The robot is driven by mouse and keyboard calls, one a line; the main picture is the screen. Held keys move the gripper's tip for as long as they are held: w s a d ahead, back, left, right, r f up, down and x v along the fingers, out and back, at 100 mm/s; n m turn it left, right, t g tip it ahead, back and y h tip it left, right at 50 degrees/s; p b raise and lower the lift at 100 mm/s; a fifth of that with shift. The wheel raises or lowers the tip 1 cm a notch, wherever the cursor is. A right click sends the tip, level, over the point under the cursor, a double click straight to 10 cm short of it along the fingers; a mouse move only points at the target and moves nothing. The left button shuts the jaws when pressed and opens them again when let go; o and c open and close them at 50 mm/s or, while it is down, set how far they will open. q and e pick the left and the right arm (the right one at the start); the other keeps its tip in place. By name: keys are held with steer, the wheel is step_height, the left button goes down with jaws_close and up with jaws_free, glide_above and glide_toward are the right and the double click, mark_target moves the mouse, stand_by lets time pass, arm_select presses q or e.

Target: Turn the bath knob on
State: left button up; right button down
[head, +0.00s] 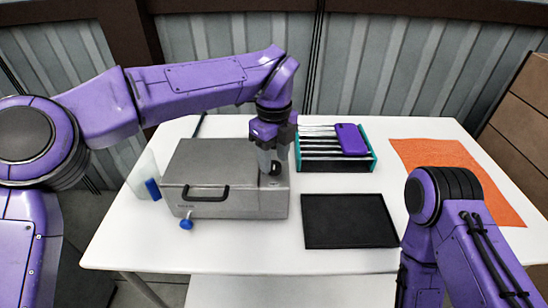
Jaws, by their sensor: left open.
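The bath is a grey metal box (230,180) with a black handle on its lid, standing left of centre on the white table. A small dark knob (275,169) shows at the right end of its top, partly hidden by my gripper. A blue tap-like knob (186,224) sticks out low at its front left. My left gripper (270,166) points down at the right end of the box, its fingers open and right at the dark knob. I cannot tell whether they touch it. My right arm is at the lower right, its gripper out of view.
A teal-ended rack (298,158) with a purple device (351,139) on it stands right of the box. A black tray (349,221) lies in front of it, and an orange mat (455,175) lies at the right. A blue item (153,189) stands at the box's left.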

arm_select(q)
steer(key=shift+w+f, duration=0.15)
steer(key=shift+f, duration=0.5)
steer(key=shift+s, duration=0.35)
steer(key=shift+w, duration=0.1)
steer(key=c, duration=0.8)
steer(key=shift+o, duration=0.2)
